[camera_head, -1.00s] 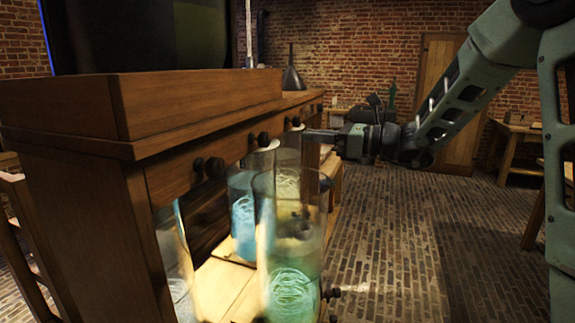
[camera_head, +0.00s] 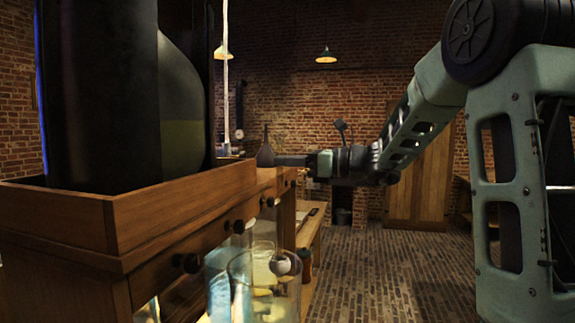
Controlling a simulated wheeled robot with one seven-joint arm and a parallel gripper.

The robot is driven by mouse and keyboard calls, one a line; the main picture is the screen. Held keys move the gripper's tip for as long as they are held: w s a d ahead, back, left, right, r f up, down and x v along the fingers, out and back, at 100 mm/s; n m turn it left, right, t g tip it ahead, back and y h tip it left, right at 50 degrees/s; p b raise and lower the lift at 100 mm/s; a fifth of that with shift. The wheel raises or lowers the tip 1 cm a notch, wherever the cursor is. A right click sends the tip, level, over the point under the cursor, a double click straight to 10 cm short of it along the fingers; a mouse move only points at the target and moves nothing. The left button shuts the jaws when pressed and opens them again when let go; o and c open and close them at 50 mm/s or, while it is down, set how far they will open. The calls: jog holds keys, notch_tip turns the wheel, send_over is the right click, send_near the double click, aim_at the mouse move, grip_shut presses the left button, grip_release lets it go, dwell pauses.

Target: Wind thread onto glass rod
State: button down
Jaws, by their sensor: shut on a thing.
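My gripper (camera_head: 284,160) is at the far right end of the wooden cabinet, level with its top. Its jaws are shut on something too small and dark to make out. A dark funnel-shaped vessel (camera_head: 265,152) stands on the cabinet top just behind and left of the jaws; I cannot tell whether they touch. A thin pale upright line (camera_head: 226,85), perhaps the glass rod or a thread, rises above the cabinet left of my gripper. I cannot tell which it is. No separate thread is clear.
The wooden cabinet (camera_head: 170,225) has dark round knobs and a large dark object (camera_head: 100,100) on top. Glass jars (camera_head: 265,285) stand at its front, low in view. A wooden bench (camera_head: 311,235) is behind them. The brick floor (camera_head: 380,275) to the right is clear.

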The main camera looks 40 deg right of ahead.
notch_tip(320, 180, up, 7)
jog(key=p, duration=0.5)
jog(key=p+v, duration=0.1)
jog(key=v, duration=2.4)
jog(key=shift+f, duration=0.1)
